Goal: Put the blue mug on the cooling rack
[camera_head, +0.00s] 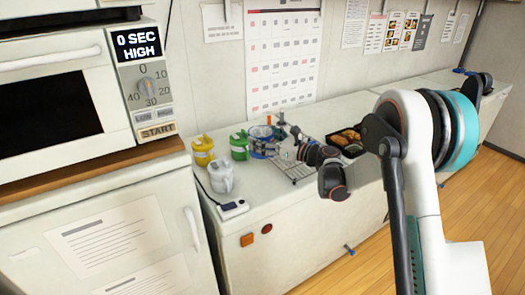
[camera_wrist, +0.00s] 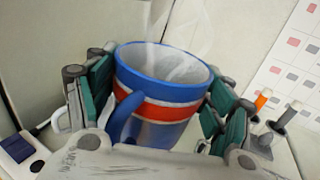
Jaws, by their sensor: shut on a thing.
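The blue mug (camera_wrist: 160,85) has an orange and white band and stands upright between my fingers in the wrist view. Its handle faces the camera at the lower left, and faint steam shows above its rim. My gripper (camera_wrist: 165,100) is shut on it, with teal pads on both sides. In the head view, the blue mug (camera_head: 260,133) is at the back of the counter, partly behind my gripper (camera_head: 268,147). The wire cooling rack (camera_head: 294,171) lies on the counter just right of the mug, partly hidden by my arm. I cannot tell whether the mug touches the counter.
A yellow mug (camera_head: 203,151), a green mug (camera_head: 239,147) and a white mug (camera_head: 221,178) stand left of my gripper. A power strip (camera_head: 233,209) lies near the front edge. A dark tray of food (camera_head: 351,150) is right of the rack. The wall is close behind.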

